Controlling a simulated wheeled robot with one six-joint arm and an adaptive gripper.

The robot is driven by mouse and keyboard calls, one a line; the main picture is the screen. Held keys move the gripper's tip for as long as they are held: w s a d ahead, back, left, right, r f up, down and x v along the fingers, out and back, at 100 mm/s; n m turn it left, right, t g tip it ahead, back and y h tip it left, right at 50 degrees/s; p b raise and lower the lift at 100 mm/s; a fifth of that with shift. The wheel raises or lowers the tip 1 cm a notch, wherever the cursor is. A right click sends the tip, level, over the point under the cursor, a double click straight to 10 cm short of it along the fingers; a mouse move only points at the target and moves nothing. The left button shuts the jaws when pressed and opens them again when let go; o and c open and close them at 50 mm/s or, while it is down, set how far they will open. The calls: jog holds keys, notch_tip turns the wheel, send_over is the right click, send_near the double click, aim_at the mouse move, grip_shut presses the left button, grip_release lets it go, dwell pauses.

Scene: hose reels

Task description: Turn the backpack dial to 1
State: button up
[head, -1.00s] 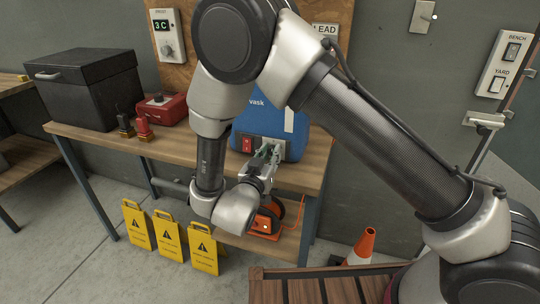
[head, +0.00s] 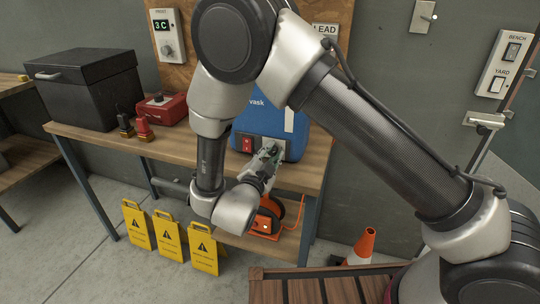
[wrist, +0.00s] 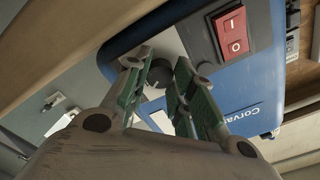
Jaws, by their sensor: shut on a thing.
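The blue backpack unit (head: 268,122) stands on the wooden bench behind my arm, and its blue side also fills much of the wrist view (wrist: 255,85). Its dial is a small dark knob (wrist: 158,76) on a grey panel, with a pale pointer mark. My gripper (wrist: 160,70) is shut on this knob, one green-padded finger on each side. In the head view my gripper (head: 266,150) covers the dial. The dial's numbers cannot be read. A red rocker switch (wrist: 232,32) sits beside the dial, and it also shows in the head view (head: 247,144).
A red box (head: 162,108) and a black case (head: 90,90) stand on the wooden bench (head: 95,135) to the left. Yellow floor signs (head: 170,240) stand below. An orange reel (head: 267,217) sits on the lower shelf. A cone (head: 362,246) stands at the right.

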jog(key=shift+m, duration=0.9)
jog(key=o, duration=1)
jog(key=shift+o, duration=0.2)
jog(key=shift+s, duration=0.1)
jog(key=v, duration=1.2)
